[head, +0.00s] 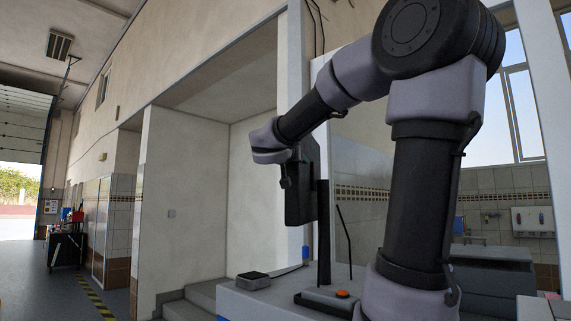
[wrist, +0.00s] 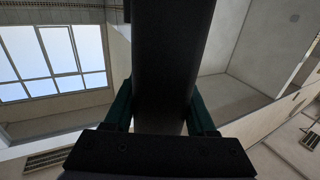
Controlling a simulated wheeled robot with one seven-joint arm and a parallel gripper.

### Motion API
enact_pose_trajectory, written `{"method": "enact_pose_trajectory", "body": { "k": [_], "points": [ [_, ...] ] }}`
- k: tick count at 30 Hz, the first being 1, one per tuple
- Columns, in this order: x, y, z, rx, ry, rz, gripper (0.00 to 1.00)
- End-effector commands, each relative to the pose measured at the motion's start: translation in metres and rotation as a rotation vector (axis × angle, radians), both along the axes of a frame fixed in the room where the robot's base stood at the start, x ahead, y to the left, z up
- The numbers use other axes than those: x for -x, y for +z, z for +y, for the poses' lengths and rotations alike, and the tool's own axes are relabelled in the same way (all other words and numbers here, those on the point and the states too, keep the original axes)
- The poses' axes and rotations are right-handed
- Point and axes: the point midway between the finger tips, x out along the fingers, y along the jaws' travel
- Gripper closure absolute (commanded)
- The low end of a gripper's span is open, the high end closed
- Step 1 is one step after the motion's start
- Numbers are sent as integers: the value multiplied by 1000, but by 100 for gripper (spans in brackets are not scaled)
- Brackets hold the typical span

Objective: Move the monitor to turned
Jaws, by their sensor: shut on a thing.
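The monitor (head: 300,200) is a thin dark panel seen nearly edge-on beside a dark upright post (head: 323,235) on the worktop. My gripper (head: 289,170) is at the monitor's upper part, reached from the right over the top by my arm. In the wrist view a broad black body, the monitor (wrist: 170,50), fills the middle between the two dark green fingers of my gripper (wrist: 162,105). The fingers are shut on it. My arm and hand hide part of the monitor, and its screen face cannot be made out.
The pale worktop (head: 260,307) carries a small black box (head: 253,280), a control box with an orange button (head: 342,294) and a thin dark rod (head: 345,240). A white wall post (head: 296,130) stands behind. Steps (head: 190,305) lie at left, with open floor beyond.

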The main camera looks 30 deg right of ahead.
Motion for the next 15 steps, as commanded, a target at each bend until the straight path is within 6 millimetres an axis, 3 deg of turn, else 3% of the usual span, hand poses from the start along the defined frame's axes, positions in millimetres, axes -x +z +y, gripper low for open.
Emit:
{"method": "enact_pose_trajectory", "body": {
  "k": [7, 15],
  "points": [
    [37, 0, -24, -6, 223, -4, 100],
    [62, -1, -53, -6, 204, -4, 100]
  ]
}}
